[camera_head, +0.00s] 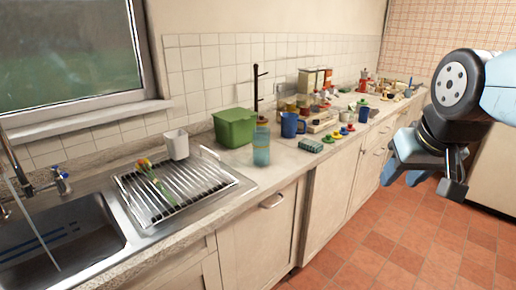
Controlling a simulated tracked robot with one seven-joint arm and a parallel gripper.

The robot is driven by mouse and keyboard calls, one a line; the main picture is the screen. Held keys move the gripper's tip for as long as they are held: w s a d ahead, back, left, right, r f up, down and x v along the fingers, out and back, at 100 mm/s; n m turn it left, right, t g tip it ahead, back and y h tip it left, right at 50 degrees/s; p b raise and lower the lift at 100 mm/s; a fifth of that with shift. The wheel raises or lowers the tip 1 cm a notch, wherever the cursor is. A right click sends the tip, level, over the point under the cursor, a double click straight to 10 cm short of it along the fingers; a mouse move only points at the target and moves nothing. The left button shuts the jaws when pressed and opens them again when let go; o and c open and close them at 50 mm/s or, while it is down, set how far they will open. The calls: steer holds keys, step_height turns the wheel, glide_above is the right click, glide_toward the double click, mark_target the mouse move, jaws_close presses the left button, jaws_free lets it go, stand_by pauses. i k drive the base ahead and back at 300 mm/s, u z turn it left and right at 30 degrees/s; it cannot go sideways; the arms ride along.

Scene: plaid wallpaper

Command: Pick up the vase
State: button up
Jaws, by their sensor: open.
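A translucent teal cylinder (261,147), which looks like the vase, stands upright on the counter near its front edge, just in front of a green container. I cannot tell for certain that it is the vase; a white tapered vessel (176,145) also stands behind the dish rack. My gripper (422,180) is at the right, over the floor in front of the cabinets. It is open and empty, and well to the right of the teal cylinder.
The counter (232,163) has a sink (55,255) and wire dish rack (175,190) at left. A green container (235,128), dark upright stand (256,88), blue mug (290,125) and teal block (311,145) surround the cylinder. Several small items crowd the far counter. The tiled floor is clear.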

mark_target(260, 135)
steer(key=i, duration=1.25)
steer(key=z, duration=0.05)
